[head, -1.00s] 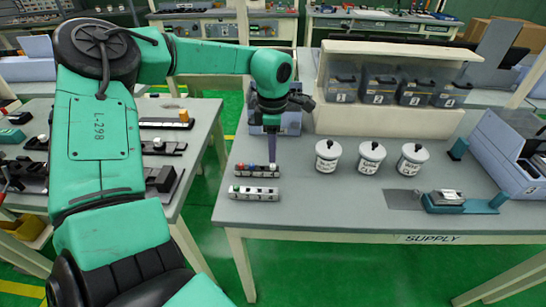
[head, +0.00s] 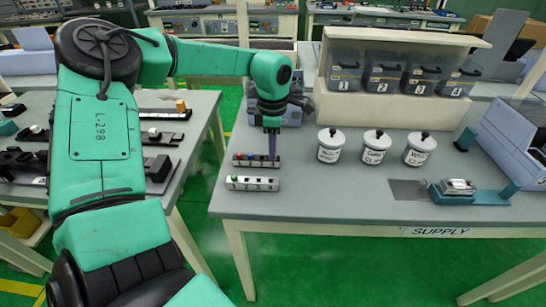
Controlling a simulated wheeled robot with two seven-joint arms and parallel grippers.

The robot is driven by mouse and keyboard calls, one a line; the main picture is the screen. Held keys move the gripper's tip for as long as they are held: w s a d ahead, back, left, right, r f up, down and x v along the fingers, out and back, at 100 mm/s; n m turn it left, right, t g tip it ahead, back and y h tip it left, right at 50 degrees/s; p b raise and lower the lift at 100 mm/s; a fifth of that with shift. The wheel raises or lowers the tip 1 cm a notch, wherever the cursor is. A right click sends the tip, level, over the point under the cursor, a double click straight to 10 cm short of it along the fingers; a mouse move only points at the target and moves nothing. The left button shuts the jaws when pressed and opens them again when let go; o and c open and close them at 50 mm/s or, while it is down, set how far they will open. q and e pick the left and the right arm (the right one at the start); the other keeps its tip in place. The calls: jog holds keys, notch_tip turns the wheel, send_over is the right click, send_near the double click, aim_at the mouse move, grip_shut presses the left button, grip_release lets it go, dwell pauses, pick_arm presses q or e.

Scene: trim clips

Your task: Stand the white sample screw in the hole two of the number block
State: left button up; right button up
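My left gripper (head: 272,146) points straight down at the right end of a dark block (head: 243,164) on the supply table. Its thin fingers show edge-on, so I cannot tell whether they are open, shut or holding something. The dark block carries small coloured pieces along its top. The numbers on both blocks are too small to read. I cannot make out the white sample screw for certain. My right gripper is not in view.
Three lidded white jars (head: 376,147) stand right of the blocks on the supply table (head: 310,200). Numbered bins (head: 382,78) sit on a shelf behind. A teal fixture (head: 461,195) is at the right. The left table (head: 196,120) holds several dark racks.

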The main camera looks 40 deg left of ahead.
pick_arm(q)
grip_shut()
jog(key=shift+r+p, duration=1.55)
jog(key=shift+r, duration=1)
